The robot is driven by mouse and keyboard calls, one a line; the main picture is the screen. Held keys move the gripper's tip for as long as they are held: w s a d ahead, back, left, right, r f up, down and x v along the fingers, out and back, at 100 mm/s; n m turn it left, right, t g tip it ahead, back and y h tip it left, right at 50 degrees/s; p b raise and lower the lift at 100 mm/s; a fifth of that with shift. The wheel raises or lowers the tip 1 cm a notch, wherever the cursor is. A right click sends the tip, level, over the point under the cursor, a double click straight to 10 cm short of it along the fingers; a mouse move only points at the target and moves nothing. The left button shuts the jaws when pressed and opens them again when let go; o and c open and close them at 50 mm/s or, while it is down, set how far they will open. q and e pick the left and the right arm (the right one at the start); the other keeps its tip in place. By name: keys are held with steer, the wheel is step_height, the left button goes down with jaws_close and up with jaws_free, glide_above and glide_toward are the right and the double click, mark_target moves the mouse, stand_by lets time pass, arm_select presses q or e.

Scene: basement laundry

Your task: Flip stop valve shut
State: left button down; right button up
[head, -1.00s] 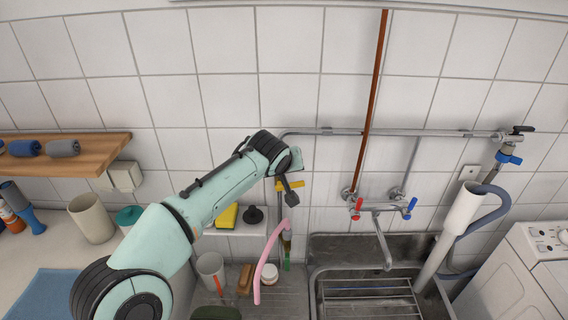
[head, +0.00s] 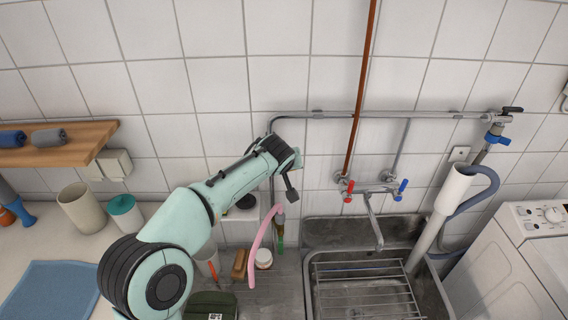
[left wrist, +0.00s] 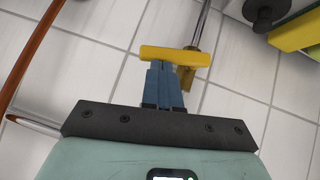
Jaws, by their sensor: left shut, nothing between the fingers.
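A yellow valve lever (left wrist: 175,55) shows in the left wrist view on a thin metal pipe (left wrist: 201,25). The lever lies across the pipe's line, with a second yellow part just below it. My left gripper (left wrist: 161,68) is shut, its blue fingers empty, with the tips right at the lever's near side; I cannot tell whether they touch. In the head view my left gripper (head: 292,190) is in front of the vertical pipe by the wall, and it hides the lever. My right gripper is not in view.
A sink (head: 360,290) with a wire rack and a wall tap (head: 372,210) stand right of my arm. A pink hose (head: 261,235), a white jar (head: 264,258) and a brown brush block (head: 239,265) are below the gripper.

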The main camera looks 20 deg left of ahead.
arm_select(q)
steer(key=shift+w+d+f+m+g+y, duration=0.15)
steer(key=shift+d+f+m+g+y, duration=0.35)
steer(key=shift+y, duration=0.4)
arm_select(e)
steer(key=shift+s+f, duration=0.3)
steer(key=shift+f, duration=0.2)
arm_select(q)
steer(key=shift+w+r, duration=0.1)
steer(key=shift+r, duration=0.8)
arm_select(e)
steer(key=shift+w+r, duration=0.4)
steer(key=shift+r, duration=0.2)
